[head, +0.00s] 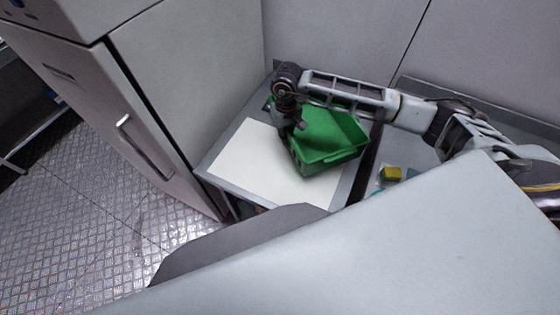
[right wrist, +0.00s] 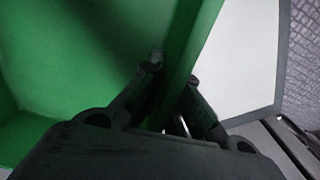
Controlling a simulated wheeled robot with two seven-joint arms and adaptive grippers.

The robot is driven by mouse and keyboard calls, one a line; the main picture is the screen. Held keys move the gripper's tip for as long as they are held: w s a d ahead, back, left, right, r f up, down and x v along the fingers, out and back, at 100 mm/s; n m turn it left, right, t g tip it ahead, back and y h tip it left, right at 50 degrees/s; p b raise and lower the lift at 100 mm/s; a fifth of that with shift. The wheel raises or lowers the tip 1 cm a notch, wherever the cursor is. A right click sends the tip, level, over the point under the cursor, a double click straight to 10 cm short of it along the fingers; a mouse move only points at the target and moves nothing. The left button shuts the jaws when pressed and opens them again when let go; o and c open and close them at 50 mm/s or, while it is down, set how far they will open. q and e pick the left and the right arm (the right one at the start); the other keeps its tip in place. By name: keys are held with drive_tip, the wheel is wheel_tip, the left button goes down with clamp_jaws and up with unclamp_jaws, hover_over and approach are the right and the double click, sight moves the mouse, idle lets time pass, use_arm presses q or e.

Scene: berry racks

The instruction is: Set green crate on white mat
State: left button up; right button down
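The green crate (head: 331,142) is over the right part of the white mat (head: 254,165), tilted in the head view. Whether it touches the mat cannot be told. My right gripper (head: 297,128) is at the crate's left side. In the right wrist view the fingers (right wrist: 172,82) are on both sides of the green crate's wall (right wrist: 188,50), closed on it. The white mat (right wrist: 240,60) shows beside that wall in the right wrist view. My left gripper is not in view.
The mat lies on a grey table (head: 222,181) beside a tall grey cabinet (head: 150,120). A sink-like counter area to the right holds a yellow sponge-like block (head: 391,174). The left part of the mat is clear.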

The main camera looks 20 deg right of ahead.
drive_tip(key=shift+w+d, duration=0.3)
drive_tip(key=shift+w, duration=0.05)
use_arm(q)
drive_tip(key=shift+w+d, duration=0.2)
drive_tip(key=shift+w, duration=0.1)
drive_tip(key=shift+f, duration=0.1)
use_arm(e)
drive_tip(key=shift+s+r+m, duration=0.1)
drive_tip(key=shift+m, duration=0.3)
